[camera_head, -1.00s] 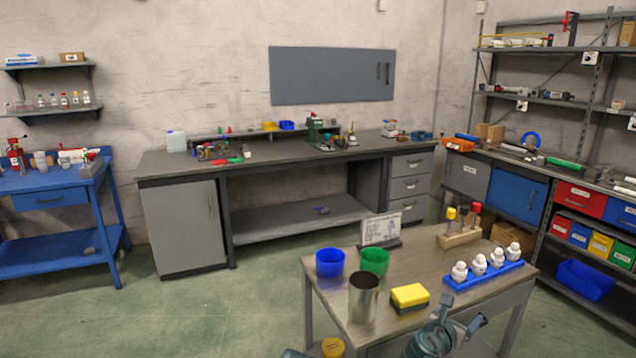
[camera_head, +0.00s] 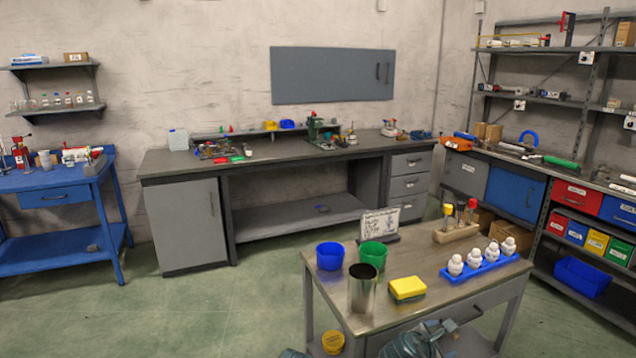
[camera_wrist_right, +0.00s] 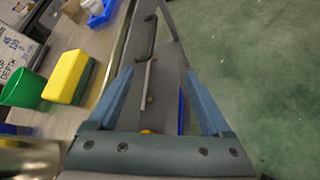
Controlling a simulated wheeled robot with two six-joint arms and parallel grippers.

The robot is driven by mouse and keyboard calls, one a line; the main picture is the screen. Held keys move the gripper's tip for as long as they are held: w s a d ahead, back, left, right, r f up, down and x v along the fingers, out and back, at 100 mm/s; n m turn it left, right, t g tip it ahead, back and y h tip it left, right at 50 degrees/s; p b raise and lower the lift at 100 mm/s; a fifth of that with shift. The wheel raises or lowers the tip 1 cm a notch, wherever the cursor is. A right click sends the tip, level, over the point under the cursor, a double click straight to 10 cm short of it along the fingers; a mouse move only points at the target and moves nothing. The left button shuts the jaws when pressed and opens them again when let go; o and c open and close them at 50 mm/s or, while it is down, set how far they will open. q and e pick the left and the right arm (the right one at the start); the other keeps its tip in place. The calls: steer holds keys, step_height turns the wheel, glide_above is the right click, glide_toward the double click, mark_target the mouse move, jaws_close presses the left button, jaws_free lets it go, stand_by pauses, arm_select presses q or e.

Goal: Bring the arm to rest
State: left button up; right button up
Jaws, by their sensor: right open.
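My right gripper (camera_head: 458,330) is low at the bottom of the head view, in front of the small table (camera_head: 425,262), and partly cut off by the frame edge. In the right wrist view its two blue-grey fingers (camera_wrist_right: 158,95) stand wide apart with nothing held between them. Beyond them are the table's grey drawer front and its dark handle (camera_wrist_right: 150,38). My left gripper does not show; only a bit of a teal-grey part of mine is at the bottom edge of the head view.
On the small table are a blue cup (camera_head: 330,256), a green cup (camera_head: 373,254), a metal cup (camera_head: 362,288), a yellow-green sponge (camera_head: 407,289), a blue rack (camera_head: 480,270) with white bulbs, and a wooden tool block (camera_head: 456,233). A yellow-lidded jar (camera_head: 333,342) is below. Green floor is free left.

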steer(key=s+a+f+m+g+y, duration=0.4)
steer(key=s+a+f+m, duration=0.3)
steer(key=a, duration=0.5)
steer(key=s+a+f+m+g+y, duration=0.45)
steer(key=s+a+m, duration=0.5)
steer(key=a, duration=0.25)
step_height(320, 180, up, 12)
steer(key=p, duration=1.2)
steer(key=shift+r+h, duration=0.25)
steer(key=shift+h, duration=0.1)
steer(key=shift+s+d+n, duration=0.1)
steer(key=shift+n, duration=0.15)
